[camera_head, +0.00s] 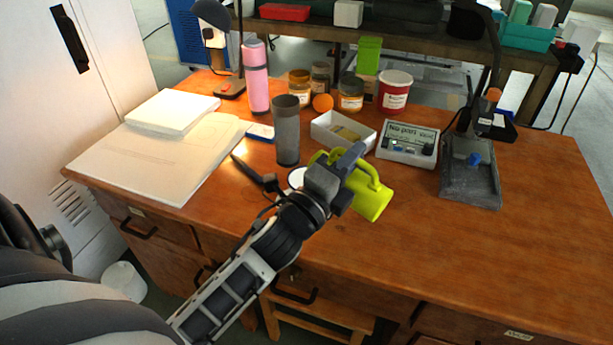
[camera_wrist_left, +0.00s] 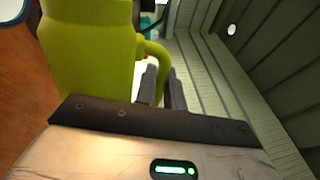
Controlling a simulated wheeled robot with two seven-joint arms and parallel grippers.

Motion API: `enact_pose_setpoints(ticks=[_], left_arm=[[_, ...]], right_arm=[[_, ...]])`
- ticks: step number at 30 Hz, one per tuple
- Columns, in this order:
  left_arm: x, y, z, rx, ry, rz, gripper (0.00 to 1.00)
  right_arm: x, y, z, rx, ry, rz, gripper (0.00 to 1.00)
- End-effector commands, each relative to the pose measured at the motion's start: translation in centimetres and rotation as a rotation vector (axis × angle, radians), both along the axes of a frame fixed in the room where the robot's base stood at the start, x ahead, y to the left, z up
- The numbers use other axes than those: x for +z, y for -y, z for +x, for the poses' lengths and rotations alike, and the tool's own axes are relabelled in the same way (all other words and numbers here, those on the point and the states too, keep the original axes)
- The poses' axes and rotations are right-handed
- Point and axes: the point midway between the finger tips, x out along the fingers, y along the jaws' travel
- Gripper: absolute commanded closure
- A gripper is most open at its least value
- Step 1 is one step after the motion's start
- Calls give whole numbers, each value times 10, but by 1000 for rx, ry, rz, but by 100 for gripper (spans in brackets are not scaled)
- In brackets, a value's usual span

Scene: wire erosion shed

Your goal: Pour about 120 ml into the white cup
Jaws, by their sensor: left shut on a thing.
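The yellow-green jug (camera_head: 372,203) is off to the right of the white cup in the head view. It is tilted, its upper end toward the left. My left gripper (camera_head: 350,178) is shut on its handle. The jug also fills the upper left of the left wrist view (camera_wrist_left: 88,50), where the fingers (camera_wrist_left: 162,88) close on the handle. The white cup (camera_head: 296,178) stands on the desk, mostly hidden behind my gripper; a pale rounded edge at the wrist view's top left may be it. No stream of liquid shows. My right gripper is not in view.
A grey tumbler (camera_head: 287,130) stands just behind the cup. A white open box (camera_head: 325,132), a sign box (camera_head: 407,145) and a grey stand (camera_head: 470,185) lie behind and right. Papers (camera_head: 150,160) cover the left. The desk's front right is clear.

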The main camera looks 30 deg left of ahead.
Motion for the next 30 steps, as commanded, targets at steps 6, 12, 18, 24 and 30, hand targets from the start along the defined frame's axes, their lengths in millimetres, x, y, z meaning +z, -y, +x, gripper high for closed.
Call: enact_pose_setpoints(ticks=[6, 12, 18, 24, 30], left_arm=[[3, -1, 0, -1, 2, -17, 100], [4, -2, 0, -1, 0, -33, 100], [4, -3, 0, -1, 0, -43, 100], [-8, 30, -3, -1, 29, 306, 100], [-20, 32, -3, -1, 36, 383, 100]], right_arm=[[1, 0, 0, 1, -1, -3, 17], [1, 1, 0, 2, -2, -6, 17], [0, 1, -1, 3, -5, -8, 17], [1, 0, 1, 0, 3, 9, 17], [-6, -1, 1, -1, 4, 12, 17]])
